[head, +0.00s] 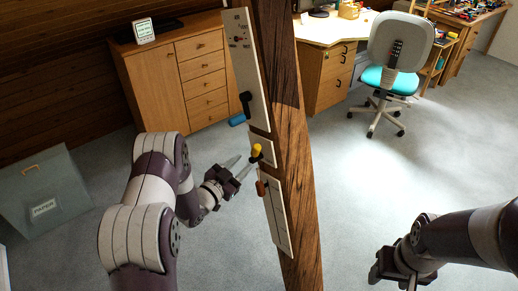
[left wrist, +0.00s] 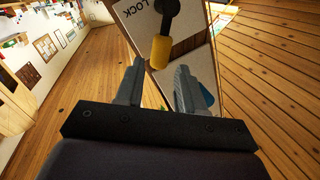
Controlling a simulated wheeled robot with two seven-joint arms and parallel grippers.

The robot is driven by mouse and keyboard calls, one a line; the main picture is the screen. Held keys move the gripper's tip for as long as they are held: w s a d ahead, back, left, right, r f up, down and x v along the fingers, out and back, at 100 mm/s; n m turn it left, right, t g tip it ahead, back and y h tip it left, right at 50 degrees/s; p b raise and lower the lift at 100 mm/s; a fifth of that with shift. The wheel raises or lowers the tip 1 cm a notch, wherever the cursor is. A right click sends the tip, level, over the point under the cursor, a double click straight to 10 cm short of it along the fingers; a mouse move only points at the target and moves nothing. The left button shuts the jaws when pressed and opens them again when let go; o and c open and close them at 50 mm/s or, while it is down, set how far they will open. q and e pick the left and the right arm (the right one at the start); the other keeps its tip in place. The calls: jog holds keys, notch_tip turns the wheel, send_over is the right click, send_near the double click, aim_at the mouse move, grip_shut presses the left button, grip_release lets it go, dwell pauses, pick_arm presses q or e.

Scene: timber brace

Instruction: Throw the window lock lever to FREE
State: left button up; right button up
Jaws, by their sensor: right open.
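The window lock lever has a yellow handle (head: 256,150) and sits on a small white plate (head: 262,150) on the timber brace. In the left wrist view the yellow handle (left wrist: 160,52) hangs from a black pivot, and the plate (left wrist: 137,18) reads LOCK; I see no FREE mark. My left gripper (head: 239,166) is open, its fingertips just left of and below the handle. In the left wrist view the handle is just ahead of the gap between the fingers (left wrist: 160,68); I see no grip on it. My right gripper (head: 390,278) is open and empty, far to the lower right.
The timber brace (head: 289,110) stands upright. A cabinet (head: 180,75), grey PAPER box (head: 45,190), desk (head: 330,75) and chair (head: 398,60) stand behind.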

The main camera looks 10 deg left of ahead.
aim_at(253, 153)
pick_arm(q)
jog(key=p+x, duration=0.1)
jog(key=x, duration=0.7)
grip_shut()
pick_arm(e)
jog(key=shift+r, duration=0.85)
